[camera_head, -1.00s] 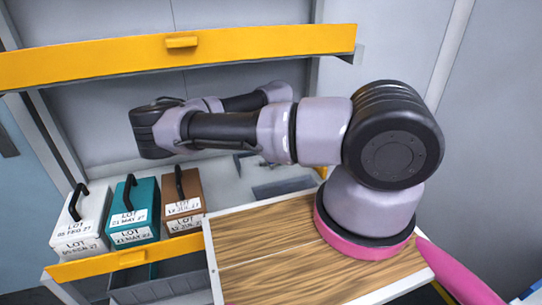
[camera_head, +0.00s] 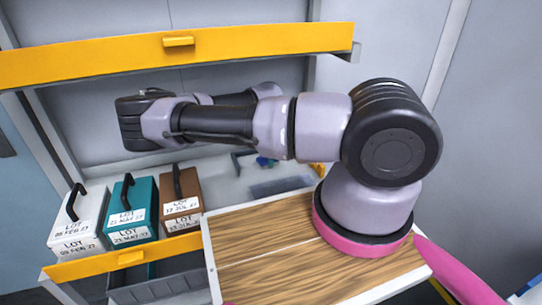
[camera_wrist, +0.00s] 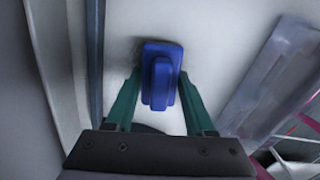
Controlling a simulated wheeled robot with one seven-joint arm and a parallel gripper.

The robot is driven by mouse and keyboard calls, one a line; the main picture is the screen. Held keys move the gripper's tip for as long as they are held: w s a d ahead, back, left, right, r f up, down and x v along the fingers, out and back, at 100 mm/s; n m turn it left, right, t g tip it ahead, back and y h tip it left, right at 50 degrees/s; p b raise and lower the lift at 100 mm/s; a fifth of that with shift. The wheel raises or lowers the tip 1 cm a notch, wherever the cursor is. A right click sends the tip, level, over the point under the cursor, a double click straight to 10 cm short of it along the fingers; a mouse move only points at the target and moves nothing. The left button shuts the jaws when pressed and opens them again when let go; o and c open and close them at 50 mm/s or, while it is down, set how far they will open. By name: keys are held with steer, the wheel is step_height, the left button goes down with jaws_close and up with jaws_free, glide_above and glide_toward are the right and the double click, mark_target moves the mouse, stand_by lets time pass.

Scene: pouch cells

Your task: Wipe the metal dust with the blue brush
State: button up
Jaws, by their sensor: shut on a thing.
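The blue brush (camera_wrist: 160,75) is held between the two green fingers of my gripper (camera_wrist: 159,88) in the wrist view. Its underside is hidden, and it appears to be at or close to the pale shelf surface. In the head view a small blue part of the brush (camera_head: 265,162) shows below my forearm; my gripper is mostly hidden there. A faint dark smudge, perhaps the metal dust (camera_wrist: 123,52), lies on the pale surface just left of the brush. I cannot see dust clearly in the head view.
White (camera_head: 78,222), teal (camera_head: 131,209) and brown (camera_head: 181,203) lot boxes with black handles stand at the left. A grey tray (camera_wrist: 268,85) lies right of the brush. A yellow shelf edge (camera_head: 250,48) spans above my arm. A wooden top (camera_head: 255,245) is in front.

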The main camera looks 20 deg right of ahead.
mark_target(258, 159)
steer(key=shift+a+f, duration=0.15)
steer(key=shift+a, duration=1.6)
jaws_close()
steer(key=shift+a, duration=1.55)
steer(key=shift+w+a+r, duration=0.1)
steer(key=shift+w+r, duration=0.1)
steer(key=shift+w, duration=0.35)
steer(key=shift+s+d+f, duration=0.1)
steer(key=shift+d+f, duration=0.1)
steer(key=shift+d, duration=1.6)
steer(key=shift+d+f, duration=0.15)
steer(key=shift+d, duration=1.65)
steer(key=shift+d+r, duration=0.15)
steer(key=shift+d, duration=1.55)
steer(key=shift+a, duration=0.1)
